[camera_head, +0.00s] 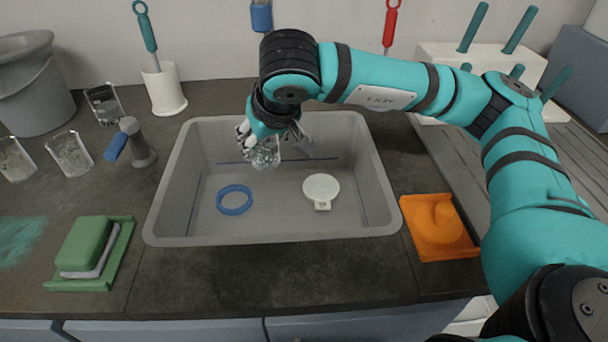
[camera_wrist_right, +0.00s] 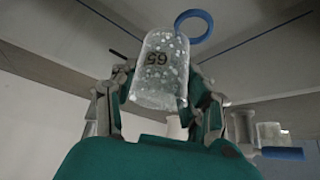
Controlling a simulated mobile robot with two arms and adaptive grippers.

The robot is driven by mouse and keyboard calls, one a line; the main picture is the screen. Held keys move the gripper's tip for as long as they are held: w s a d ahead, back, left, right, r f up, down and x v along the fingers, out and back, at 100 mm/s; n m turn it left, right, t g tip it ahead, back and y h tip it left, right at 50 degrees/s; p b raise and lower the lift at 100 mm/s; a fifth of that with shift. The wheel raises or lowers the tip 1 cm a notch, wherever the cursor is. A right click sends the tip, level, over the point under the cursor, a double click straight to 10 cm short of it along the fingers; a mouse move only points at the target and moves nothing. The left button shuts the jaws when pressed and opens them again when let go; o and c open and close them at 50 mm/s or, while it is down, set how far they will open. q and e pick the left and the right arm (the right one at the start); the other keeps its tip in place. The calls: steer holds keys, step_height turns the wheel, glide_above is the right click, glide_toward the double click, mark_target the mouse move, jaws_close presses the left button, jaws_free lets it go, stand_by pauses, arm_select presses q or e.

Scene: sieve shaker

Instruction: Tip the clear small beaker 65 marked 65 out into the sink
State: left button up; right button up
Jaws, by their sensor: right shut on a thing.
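The clear small beaker 65 (camera_wrist_right: 160,72) is between the fingers of my right gripper (camera_wrist_right: 158,108), which is shut on it. The number 65 shows upside down in the right wrist view, and white specks or bubbles show on or in the glass. In the head view the beaker (camera_head: 265,154) hangs below my right gripper (camera_head: 262,142), over the back middle of the grey sink (camera_head: 165,195). Its exact tilt and its contents are hard to tell there. My left gripper is not in view.
A blue ring (camera_head: 234,199) and a white round piece (camera_head: 321,189) lie on the sink floor. A tap with a blue handle (camera_head: 130,142) and glass beakers (camera_head: 69,153) stand left of the sink. A green sponge (camera_head: 86,243) and an orange holder (camera_head: 438,227) flank its front.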

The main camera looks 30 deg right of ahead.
steer(key=shift+w+a+r+m+p, duration=0.4)
steer(key=shift+w+r+p, duration=0.25)
steer(key=shift+p, duration=0.5)
steer(key=shift+w+r+m+h+p, duration=0.15)
steer(key=shift+w+m+h+p, duration=0.3)
steer(key=shift+p, duration=0.35)
arm_select(q)
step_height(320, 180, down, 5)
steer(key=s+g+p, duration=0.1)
steer(key=p, duration=1.3)
arm_select(e)
steer(key=w+a+m+g+h, duration=0.2)
steer(key=w+a+m+h, duration=0.15)
steer(key=m, duration=0.35)
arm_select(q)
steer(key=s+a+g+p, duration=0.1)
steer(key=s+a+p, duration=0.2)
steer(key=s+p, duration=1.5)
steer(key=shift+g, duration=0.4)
arm_select(e)
steer(key=s+a+f+m+g+h, duration=0.2)
steer(key=s+a+f+m+g, duration=0.3)
steer(key=s+m, duration=0.4)
steer(key=shift+s+f, duration=0.7)
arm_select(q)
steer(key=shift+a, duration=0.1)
arm_select(e)
steer(key=shift+m, duration=0.25)
